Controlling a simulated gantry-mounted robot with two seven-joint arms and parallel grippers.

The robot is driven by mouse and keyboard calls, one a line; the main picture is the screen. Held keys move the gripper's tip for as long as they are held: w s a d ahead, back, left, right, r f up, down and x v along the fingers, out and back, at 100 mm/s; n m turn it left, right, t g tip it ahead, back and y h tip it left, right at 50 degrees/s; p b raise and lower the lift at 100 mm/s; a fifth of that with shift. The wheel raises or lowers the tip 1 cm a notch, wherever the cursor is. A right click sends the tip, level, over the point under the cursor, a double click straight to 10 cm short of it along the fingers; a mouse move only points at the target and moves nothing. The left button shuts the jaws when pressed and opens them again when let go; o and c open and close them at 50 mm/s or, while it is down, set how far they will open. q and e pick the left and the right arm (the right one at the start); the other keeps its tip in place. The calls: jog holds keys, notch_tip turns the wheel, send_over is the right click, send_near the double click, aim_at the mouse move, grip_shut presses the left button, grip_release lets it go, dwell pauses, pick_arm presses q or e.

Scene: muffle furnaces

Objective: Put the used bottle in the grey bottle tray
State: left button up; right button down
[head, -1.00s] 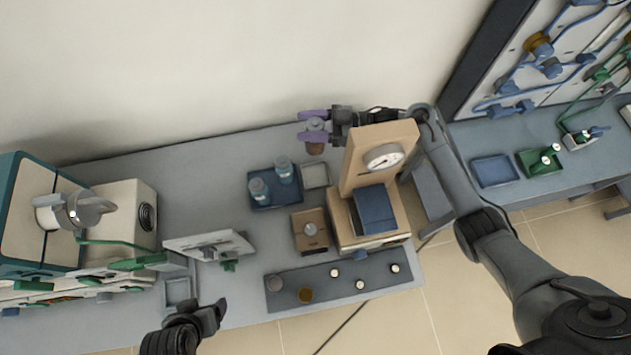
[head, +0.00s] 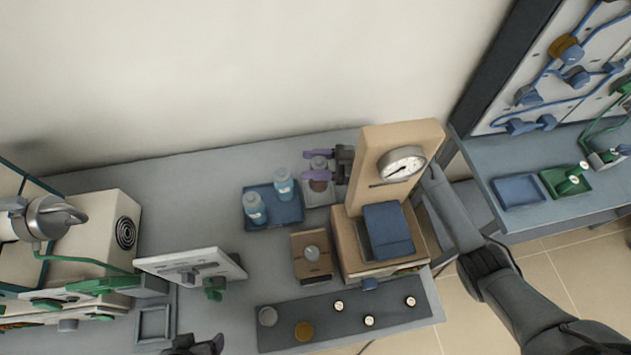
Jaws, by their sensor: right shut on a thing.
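The used bottle (head: 319,175), with brown contents and a grey cap, is in my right gripper (head: 318,168). The gripper's purple fingers are shut on it from the right. The bottle appears upright over the small grey bottle tray (head: 309,196), which sits just right of the blue tray. The bottle and gripper cover part of the grey tray. I cannot tell whether the bottle's base touches it. My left gripper (head: 200,346) is cut off at the bottom edge, and its jaw opening cannot be made out.
A blue tray (head: 288,220) holds two blue-labelled bottles (head: 255,208). A tan stand with a dial gauge (head: 402,164) rises right of the grey tray, near my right arm. A tan box (head: 312,268) and a tilted white panel (head: 190,264) stand in front.

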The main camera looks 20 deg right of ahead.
pick_arm(q)
jog(key=shift+f+b, duration=0.7)
jog(key=shift+f, duration=0.05)
pick_arm(e)
notch_tip(320, 180, down, 4)
jog(key=shift+f, duration=0.15)
pick_arm(q)
jog(key=shift+f, duration=0.1)
pick_arm(e)
jog(key=shift+f, duration=0.4)
pick_arm(q)
jog(key=shift+a, duration=0.1)
jog(key=shift+f, duration=0.1)
pick_arm(e)
jog(key=shift+f, duration=0.15)
jog(key=shift+c, duration=2.1)
grip_release()
jog(key=shift+d, duration=0.15)
jog(key=v, duration=0.7)
jog(key=shift+s+d, duration=0.1)
